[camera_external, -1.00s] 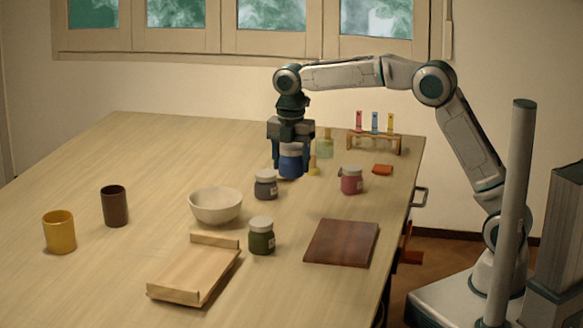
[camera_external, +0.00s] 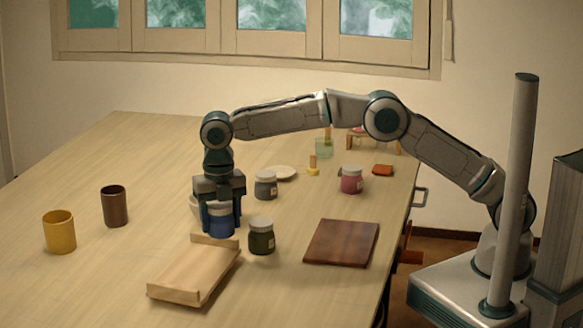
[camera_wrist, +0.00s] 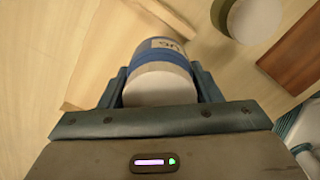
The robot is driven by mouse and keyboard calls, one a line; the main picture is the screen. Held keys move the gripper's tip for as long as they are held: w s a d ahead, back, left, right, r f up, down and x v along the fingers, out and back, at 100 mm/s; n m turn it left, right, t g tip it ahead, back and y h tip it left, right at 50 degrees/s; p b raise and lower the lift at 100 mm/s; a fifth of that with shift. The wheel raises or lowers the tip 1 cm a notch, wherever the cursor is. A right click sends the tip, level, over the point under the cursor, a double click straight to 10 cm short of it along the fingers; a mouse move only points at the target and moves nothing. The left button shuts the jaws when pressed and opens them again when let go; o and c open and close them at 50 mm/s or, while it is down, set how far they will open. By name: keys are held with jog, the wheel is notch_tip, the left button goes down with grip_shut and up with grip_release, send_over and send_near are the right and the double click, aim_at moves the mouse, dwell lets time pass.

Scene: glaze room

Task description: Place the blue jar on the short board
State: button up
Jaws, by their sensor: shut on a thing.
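My gripper (camera_external: 220,226) is shut on the blue jar (camera_external: 221,221), which is upright with a pale lid. In the wrist view the jar (camera_wrist: 162,62) sits between the two fingers, lid toward the camera. The jar is at the far end of a light wooden board with raised end strips (camera_external: 190,275); whether it touches anything below is unclear. A dark reddish-brown, squarer board (camera_external: 341,243) lies flat and empty to the right. Both the light board (camera_wrist: 105,60) and dark board (camera_wrist: 297,58) show partly in the wrist view.
A dark green jar (camera_external: 261,237) stands close right of my gripper, between the boards. The bowl (camera_external: 194,207) is mostly hidden behind the gripper. A grey jar (camera_external: 265,186), pink jar (camera_external: 352,181) and small plate (camera_external: 281,173) stand farther back. Brown (camera_external: 115,207) and yellow (camera_external: 59,232) cups stand left.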

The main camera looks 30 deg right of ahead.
aim_at(210, 211)
jog(key=shift+s+a+f, duration=0.25)
jog(key=shift+a+f, duration=0.1)
jog(key=shift+a, duration=0.2)
jog(key=shift+s+a+f, duration=0.25)
jog(key=shift+a+f, duration=0.1)
jog(key=shift+a, duration=0.15)
jog(key=shift+f+p, duration=0.65)
jog(key=shift+f, duration=1.3)
jog(key=shift+f, duration=0.15)
jog(key=o, duration=1.1)
notch_tip(210, 211, up, 12)
jog(key=shift+r, duration=0.15)
